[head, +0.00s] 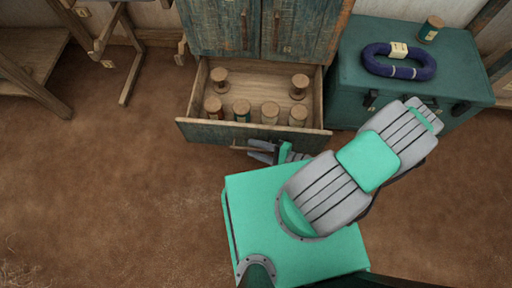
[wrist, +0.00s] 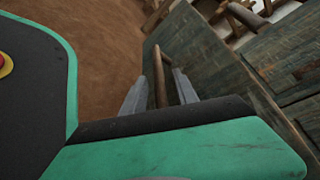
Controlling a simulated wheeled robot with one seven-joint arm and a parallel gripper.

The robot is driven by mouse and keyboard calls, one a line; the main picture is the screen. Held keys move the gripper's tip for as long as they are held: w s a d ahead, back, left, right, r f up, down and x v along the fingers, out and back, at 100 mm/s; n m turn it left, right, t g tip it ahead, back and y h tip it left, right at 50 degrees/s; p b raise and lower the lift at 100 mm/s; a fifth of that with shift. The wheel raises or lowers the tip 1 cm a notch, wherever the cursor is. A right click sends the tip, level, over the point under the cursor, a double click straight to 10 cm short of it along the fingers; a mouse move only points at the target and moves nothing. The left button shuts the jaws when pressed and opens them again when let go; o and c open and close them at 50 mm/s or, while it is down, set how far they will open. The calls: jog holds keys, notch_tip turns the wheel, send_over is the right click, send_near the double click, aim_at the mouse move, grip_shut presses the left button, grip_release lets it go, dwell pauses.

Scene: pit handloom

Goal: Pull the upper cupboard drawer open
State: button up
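The cupboard (head: 222,28) stands at the top middle of the head view. Its drawer (head: 225,131) is pulled well out, showing several wooden spools inside; any drawer below it is hidden. The drawer's wooden bar handle (head: 238,148) runs along its front, and the handle also shows in the wrist view (wrist: 159,75). My gripper (head: 262,151) is at the drawer front, by the handle. In the wrist view, my gripper (wrist: 160,86) has its two fingers apart, one on each side of the handle, with visible gaps. My arm hides the right part of the drawer front's lower side.
A green trunk (head: 345,101) stands right of the drawer, with a dark blue yarn ring (head: 377,65) and a spool (head: 430,29) on it. A wooden frame (head: 128,75) stands at upper left. The earth floor (head: 110,190) at left is clear.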

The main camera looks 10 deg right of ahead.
jog(key=p+v, duration=0.1)
jog(key=v, duration=0.6)
jog(key=shift+s+d, duration=0.25)
jog(key=shift+d, duration=0.05)
jog(key=w+d+r+n+g+h+p, duration=0.1)
jog(key=d+r+n+g+h+p, duration=0.15)
jog(key=r+p, duration=0.4)
jog(key=w+d+r+n+g+h+p, duration=0.1)
jog(key=d+r+n+g+p, duration=0.25)
jog(key=r, duration=0.65)
jog(key=w+d+r+n+g+h+p, duration=0.2)
jog(key=d+r+n+g+p, duration=0.15)
jog(key=r, duration=0.55)
jog(key=a+r+n+t+h+p, duration=0.1)
jog(key=a+r+h+p, duration=0.1)
jog(key=r, duration=0.9)
jog(key=w+a+r+n+t+h+p, duration=0.1)
jog(key=r+p, duration=0.5)
jog(key=r, duration=0.6)
jog(key=w+a+r+n+t+h+p, duration=0.1)
jog(key=a+r+h+p, duration=0.3)
jog(key=r, duration=0.7)
jog(key=shift+w+a+r+n, duration=0.25)
jog(key=shift+a+n, duration=0.5)
jog(key=shift+a, duration=0.15)
